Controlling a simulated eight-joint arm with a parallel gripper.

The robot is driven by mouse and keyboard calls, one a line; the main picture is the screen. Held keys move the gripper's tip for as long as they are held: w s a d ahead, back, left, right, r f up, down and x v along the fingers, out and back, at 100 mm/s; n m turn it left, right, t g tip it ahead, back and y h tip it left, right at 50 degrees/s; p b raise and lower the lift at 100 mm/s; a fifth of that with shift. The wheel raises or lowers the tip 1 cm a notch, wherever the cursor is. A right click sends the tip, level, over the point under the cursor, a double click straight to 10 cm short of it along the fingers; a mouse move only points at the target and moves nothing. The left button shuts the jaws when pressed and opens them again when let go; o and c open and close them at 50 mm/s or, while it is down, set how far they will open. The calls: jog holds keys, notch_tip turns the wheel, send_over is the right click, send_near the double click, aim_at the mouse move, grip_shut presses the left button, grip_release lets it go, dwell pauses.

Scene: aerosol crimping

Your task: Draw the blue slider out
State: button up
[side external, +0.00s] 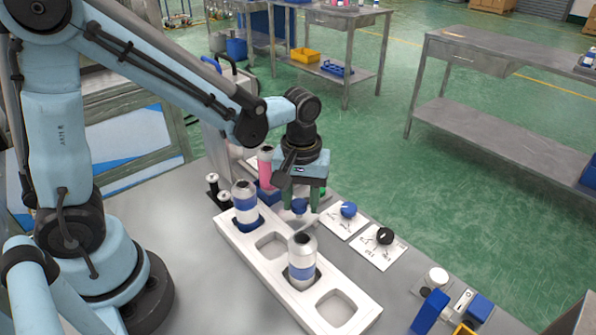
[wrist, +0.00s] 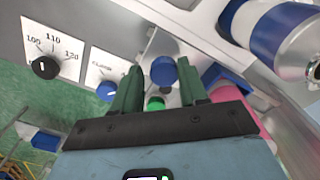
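My gripper (side external: 301,203) points down at the work station, beyond the white tray in the side view. In the wrist view its two green fingers (wrist: 160,66) stand apart. A round blue knob (wrist: 163,70), which looks like the slider's handle, sits between them, with a small gap at the left finger; contact at the right finger is unclear. In the side view the blue knob (side external: 299,206) shows just below and between the fingers. The slider's track is mostly hidden by the gripper.
A white tray (side external: 262,262) holds two silver-and-blue cans (side external: 302,262). A pink can (side external: 266,168) stands close behind my gripper. Dial plates with a blue knob (side external: 348,210) and a black knob (side external: 385,236) lie to the right. A green button (wrist: 155,103) is near the fingers.

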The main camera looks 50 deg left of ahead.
jog(key=o, duration=0.3)
jog(key=shift+r, duration=6.05)
jog(key=shift+s+f, duration=0.1)
jog(key=shift+f, duration=5.95)
jog(key=shift+r, duration=0.15)
